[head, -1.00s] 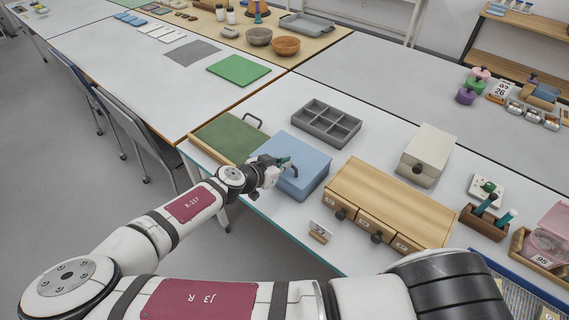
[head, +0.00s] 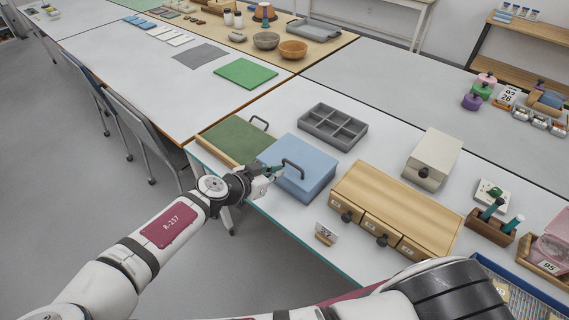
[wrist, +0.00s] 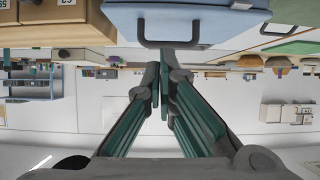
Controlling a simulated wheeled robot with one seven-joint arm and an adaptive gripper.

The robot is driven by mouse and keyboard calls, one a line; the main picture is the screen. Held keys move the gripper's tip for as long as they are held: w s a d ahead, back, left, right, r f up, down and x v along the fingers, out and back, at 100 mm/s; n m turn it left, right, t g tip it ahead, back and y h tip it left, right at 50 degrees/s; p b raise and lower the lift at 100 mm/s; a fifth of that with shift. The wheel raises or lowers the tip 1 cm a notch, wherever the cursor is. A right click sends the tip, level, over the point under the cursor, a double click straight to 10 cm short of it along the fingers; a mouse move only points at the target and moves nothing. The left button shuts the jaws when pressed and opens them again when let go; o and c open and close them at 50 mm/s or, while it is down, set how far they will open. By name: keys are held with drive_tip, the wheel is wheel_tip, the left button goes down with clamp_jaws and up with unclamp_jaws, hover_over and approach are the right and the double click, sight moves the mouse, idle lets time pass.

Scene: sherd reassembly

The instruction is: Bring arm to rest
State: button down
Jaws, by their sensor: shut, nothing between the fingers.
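My arm reaches from the lower left of the head view to the table edge. My gripper (head: 276,170) is at the near side of the blue box (head: 306,174), by its dark handle. I cannot tell whether it touches the box. In the wrist view, my gripper (wrist: 161,80) shows its green-lined fingers drawn together at the tips, with nothing between them. The blue box (wrist: 185,12) and its handle appear beyond the fingertips there.
A green tray with a handle (head: 235,138) lies left of the blue box. A grey divided tray (head: 333,126) is behind it. Open floor (head: 60,170) lies left of the table.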

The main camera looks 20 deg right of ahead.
drive_tip(key=shift+s+a+f, duration=0.2)
drive_tip(key=shift+s+a, duration=0.45)
drive_tip(key=shift+a, duration=0.3)
drive_tip(key=shift+s, duration=0.1)
